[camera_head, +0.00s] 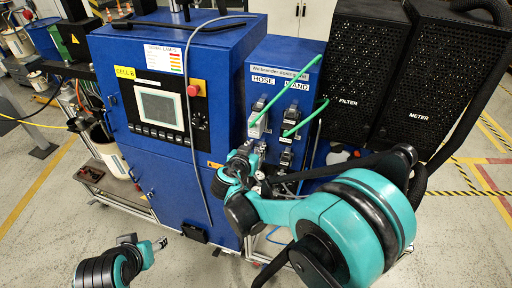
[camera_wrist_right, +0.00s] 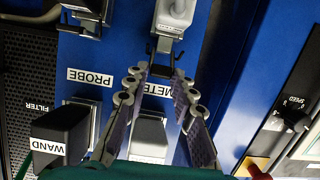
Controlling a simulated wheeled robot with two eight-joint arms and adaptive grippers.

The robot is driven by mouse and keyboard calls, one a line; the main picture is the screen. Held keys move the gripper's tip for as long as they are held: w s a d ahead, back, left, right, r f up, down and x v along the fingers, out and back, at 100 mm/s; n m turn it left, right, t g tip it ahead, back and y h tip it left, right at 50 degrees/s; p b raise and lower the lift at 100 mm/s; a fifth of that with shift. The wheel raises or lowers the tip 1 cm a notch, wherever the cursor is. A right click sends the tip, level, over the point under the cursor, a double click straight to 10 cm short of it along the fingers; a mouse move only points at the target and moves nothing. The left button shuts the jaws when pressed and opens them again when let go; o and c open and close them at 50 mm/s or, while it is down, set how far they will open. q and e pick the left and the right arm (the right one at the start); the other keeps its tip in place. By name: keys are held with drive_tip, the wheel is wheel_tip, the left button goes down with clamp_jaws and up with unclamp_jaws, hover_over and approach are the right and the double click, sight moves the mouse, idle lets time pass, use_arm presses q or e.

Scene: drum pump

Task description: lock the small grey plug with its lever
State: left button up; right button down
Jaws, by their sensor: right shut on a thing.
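The blue panel carries sockets with plugs, seen in the head view beyond my right gripper (camera_head: 255,160). In the right wrist view a small grey plug (camera_wrist_right: 175,14) sits at the top, with a dark lever (camera_wrist_right: 162,62) below it. My right gripper (camera_wrist_right: 161,76) has its two fingers on either side of this lever, over the METER label (camera_wrist_right: 155,89). The exact contact is hard to see. A grey block (camera_wrist_right: 150,136) shows between the fingers, nearer the palm. My left gripper (camera_head: 160,244) is low and away from the panel; its jaw opening is too small to judge.
A black WAND plug (camera_wrist_right: 60,137) and the PROBE label (camera_wrist_right: 90,76) are left of my right gripper in the wrist view. Green cables (camera_head: 288,102) run from the upper plugs. Black FILTER (camera_head: 352,80) and METER (camera_head: 430,80) housings stand at the right.

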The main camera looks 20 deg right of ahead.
drive_tip(key=shift+s+a+f+t+h+b, duration=0.2)
drive_tip(key=shift+f+t+h+b, duration=0.8)
drive_tip(key=shift+b, duration=2.1)
drive_tip(key=shift+s+a+f+t+h+b, duration=0.15)
drive_tip(key=shift+f+t+h+b, duration=0.4)
drive_tip(key=shift+t+b, duration=1.75)
drive_tip(key=shift+s+a+f+t+h+b, duration=0.1)
drive_tip(key=shift+s+f+t+h+b, duration=0.45)
drive_tip(key=shift+b, duration=3.4)
drive_tip(key=shift+w+h, duration=0.3)
drive_tip(key=c, duration=1.3)
unclamp_jaws()
drive_tip(key=v, duration=1.2)
drive_tip(key=shift+r, duration=0.1)
